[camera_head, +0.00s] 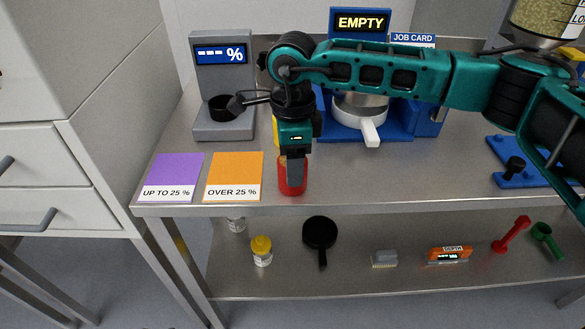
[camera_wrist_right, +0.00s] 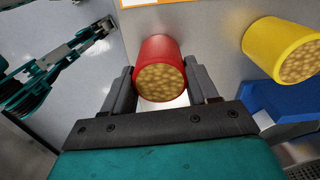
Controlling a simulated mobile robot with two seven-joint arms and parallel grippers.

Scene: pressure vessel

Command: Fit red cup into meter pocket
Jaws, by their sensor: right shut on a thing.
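The red cup (camera_head: 292,180) is near the front edge of the bench, just right of the orange card. My right gripper (camera_head: 296,158) comes down on it from above and is shut on it. In the wrist view the red cup (camera_wrist_right: 160,70), full of pale round grains, sits between the two fingers. I cannot tell whether it touches the bench. The grey meter (camera_head: 222,75) stands at the back left, its display showing dashes and "%". Its round black pocket (camera_head: 222,108) looks empty. My left gripper (camera_wrist_right: 102,27) shows small in the wrist view; its jaws are unclear.
A yellow cup (camera_wrist_right: 285,48) stands behind the red one, mostly hidden by my arm in the head view. Purple (camera_head: 173,177) and orange (camera_head: 234,176) cards lie at the front left. A blue machine (camera_head: 358,25) reading "EMPTY" stands behind my right arm.

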